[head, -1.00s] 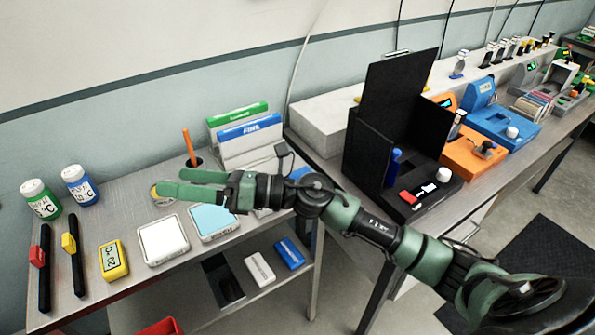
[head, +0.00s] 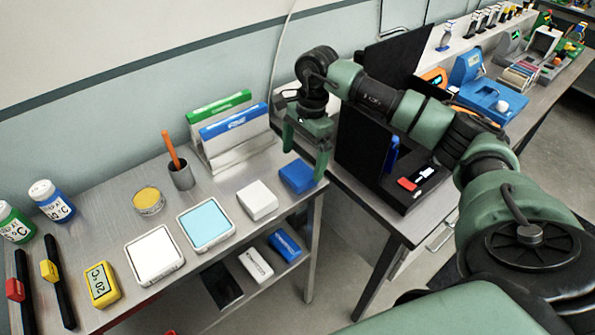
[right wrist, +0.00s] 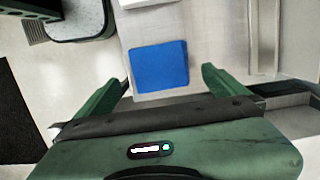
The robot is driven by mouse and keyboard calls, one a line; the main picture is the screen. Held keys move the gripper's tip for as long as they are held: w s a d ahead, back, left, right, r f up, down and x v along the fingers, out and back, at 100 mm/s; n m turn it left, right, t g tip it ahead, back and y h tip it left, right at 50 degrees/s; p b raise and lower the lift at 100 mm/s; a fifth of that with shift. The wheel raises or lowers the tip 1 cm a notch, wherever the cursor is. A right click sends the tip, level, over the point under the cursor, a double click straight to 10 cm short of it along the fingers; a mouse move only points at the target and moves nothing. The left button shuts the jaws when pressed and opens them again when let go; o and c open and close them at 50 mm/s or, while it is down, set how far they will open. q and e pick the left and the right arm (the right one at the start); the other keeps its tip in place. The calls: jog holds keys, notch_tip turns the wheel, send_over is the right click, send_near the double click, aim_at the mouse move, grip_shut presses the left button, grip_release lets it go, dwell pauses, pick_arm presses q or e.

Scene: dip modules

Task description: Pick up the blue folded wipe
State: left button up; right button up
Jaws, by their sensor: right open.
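The blue folded wipe (head: 297,176) is a small flat blue block on the metal table top, near its right end. It also shows in the right wrist view (right wrist: 158,67), just beyond and between my fingers. My right gripper (head: 306,155) points down, open and empty, with its fingers above and around the wipe's far and right sides in the head view. I see no clear contact with the wipe. My left gripper is not in view.
A white folded block (head: 258,200) lies just left of the wipe. A rack with green and blue boxes (head: 235,122) stands behind. A black-walled booth (head: 362,145) is on the right. A lower shelf holds another blue pack (head: 285,245).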

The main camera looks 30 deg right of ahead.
aim_at(298, 170)
jog(key=f, duration=0.1)
jog(key=a+f+p, duration=0.1)
jog(key=f, duration=0.1)
jog(key=shift+w+f, duration=0.1)
jog(key=shift+f, duration=0.5)
jog(key=c, duration=1.3)
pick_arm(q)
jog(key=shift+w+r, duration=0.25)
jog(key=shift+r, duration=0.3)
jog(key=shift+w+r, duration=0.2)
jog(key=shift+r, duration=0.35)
pick_arm(e)
jog(key=shift+r, duration=0.15)
pick_arm(q)
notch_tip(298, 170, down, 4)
jog(key=b, duration=0.3)
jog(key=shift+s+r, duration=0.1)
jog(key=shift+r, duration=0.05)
pick_arm(e)
notch_tip(298, 170, up, 20)
